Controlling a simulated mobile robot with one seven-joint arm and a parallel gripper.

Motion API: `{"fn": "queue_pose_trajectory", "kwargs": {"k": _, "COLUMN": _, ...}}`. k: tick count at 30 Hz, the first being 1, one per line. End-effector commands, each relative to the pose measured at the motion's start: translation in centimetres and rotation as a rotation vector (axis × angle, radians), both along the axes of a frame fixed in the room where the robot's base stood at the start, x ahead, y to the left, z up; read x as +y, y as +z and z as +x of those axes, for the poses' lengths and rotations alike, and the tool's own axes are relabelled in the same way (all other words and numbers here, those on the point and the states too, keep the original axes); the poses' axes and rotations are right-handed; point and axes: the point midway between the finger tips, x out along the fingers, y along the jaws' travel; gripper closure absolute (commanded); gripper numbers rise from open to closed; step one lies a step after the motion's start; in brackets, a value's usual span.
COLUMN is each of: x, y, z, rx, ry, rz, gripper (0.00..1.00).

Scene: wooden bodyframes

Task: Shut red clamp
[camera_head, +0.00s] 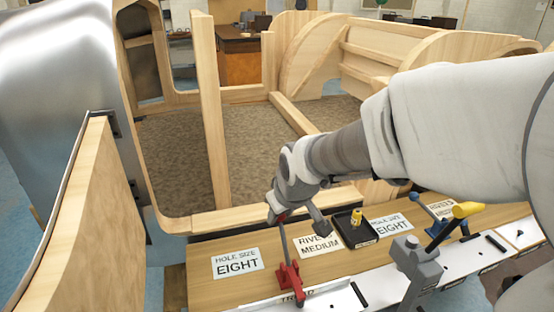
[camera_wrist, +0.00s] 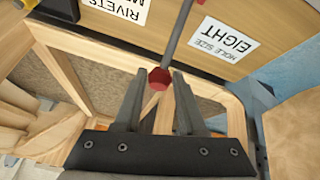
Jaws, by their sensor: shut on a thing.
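The red clamp (camera_head: 289,279) stands at the front edge of the wooden bench, near the bottom of the head view. Its long grey lever (camera_head: 285,244) rises almost upright, and a red knob shows at its upper end. My gripper (camera_head: 280,213) is at the top of this lever, high above the clamp's base. In the wrist view the red knob (camera_wrist: 159,78) lies between the two fingers of my gripper (camera_wrist: 158,92), which are shut on it. The lever (camera_wrist: 178,35) runs from the knob toward the bench. Most of the clamp's base is outside the wrist view.
The bench (camera_head: 205,284) carries paper labels (camera_head: 237,263) and a black tray (camera_head: 355,226) with a yellow item. A yellow-handled grey clamp (camera_head: 416,264) and a blue clamp stand to the right. The wooden bodyframe (camera_head: 210,110) rises behind the bench.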

Motion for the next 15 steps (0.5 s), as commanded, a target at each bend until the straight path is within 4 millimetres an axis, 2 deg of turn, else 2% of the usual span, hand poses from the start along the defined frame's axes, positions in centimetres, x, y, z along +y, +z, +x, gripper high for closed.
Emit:
{"fn": "queue_pose_trajectory", "kwargs": {"k": 1, "x": -0.1, "y": -0.55, "z": -0.47, "rx": 0.018, "ry": 0.001, "rz": -0.006, "gripper": 1.0}}
{"fn": "queue_pose_trajectory", "kwargs": {"k": 9, "x": -0.1, "y": -0.7, "z": -0.53, "rx": 0.021, "ry": 0.001, "rz": -0.006, "gripper": 1.0}}
{"fn": "queue_pose_trajectory", "kwargs": {"k": 10, "x": -0.09, "y": -0.71, "z": -0.53, "rx": 0.021, "ry": 0.002, "rz": -0.007, "gripper": 0.57}}
{"fn": "queue_pose_trajectory", "kwargs": {"k": 14, "x": -0.07, "y": -0.62, "z": -0.45, "rx": 0.018, "ry": 0.001, "rz": -0.006, "gripper": 0.34}}
{"fn": "queue_pose_trajectory", "kwargs": {"k": 15, "x": -0.06, "y": -0.56, "z": -0.41, "rx": 0.017, "ry": 0.001, "rz": -0.005, "gripper": 0.31}}
